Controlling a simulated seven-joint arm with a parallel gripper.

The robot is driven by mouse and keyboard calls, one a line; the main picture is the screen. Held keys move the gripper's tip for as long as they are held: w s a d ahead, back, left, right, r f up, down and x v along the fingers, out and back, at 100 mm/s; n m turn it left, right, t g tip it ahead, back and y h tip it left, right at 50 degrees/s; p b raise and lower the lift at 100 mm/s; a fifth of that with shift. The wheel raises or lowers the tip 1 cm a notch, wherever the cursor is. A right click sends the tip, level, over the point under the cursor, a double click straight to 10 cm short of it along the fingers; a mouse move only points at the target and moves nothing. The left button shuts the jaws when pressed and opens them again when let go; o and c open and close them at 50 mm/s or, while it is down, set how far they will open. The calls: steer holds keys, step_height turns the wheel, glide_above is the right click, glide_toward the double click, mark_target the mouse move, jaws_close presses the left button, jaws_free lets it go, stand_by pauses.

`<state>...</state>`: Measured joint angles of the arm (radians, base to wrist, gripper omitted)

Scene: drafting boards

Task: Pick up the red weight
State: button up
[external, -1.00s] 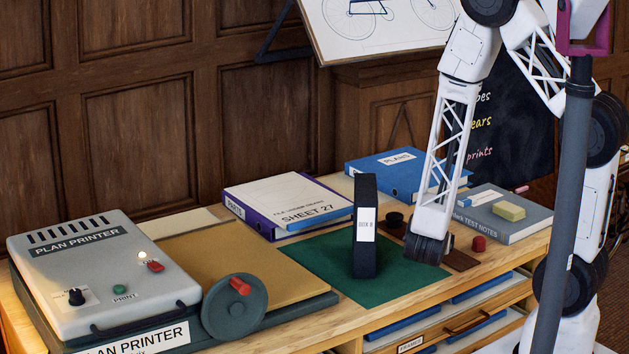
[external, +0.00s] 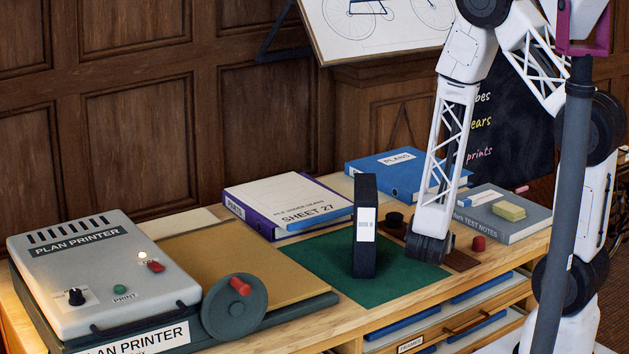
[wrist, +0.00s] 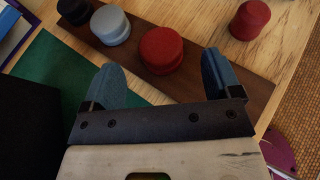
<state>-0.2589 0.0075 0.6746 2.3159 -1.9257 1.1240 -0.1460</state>
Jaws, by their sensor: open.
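In the wrist view a large red weight (wrist: 161,50) with a stepped top stands on a dark wooden strip (wrist: 205,63). My open gripper (wrist: 161,70) has one blue-grey finger on each side of its near edge; I cannot tell whether they touch it. A smaller, darker red piece (wrist: 249,19) stands on the bare wood beyond the strip, and shows right of my gripper (external: 430,250) in the external view (external: 478,243). There, my gripper hides the large red weight. A grey weight (wrist: 110,25) and a black one (wrist: 74,11) stand left on the strip.
A tall black box file (external: 365,240) stands upright on the green mat (external: 320,270), left of my gripper. A grey book (external: 505,225) lies to the right, a blue binder (external: 390,175) behind. The plan printer (external: 90,270) is far left.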

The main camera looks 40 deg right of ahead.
stand_by(0.3)
steer(key=shift+x, duration=2.6)
steer(key=c, duration=1.3)
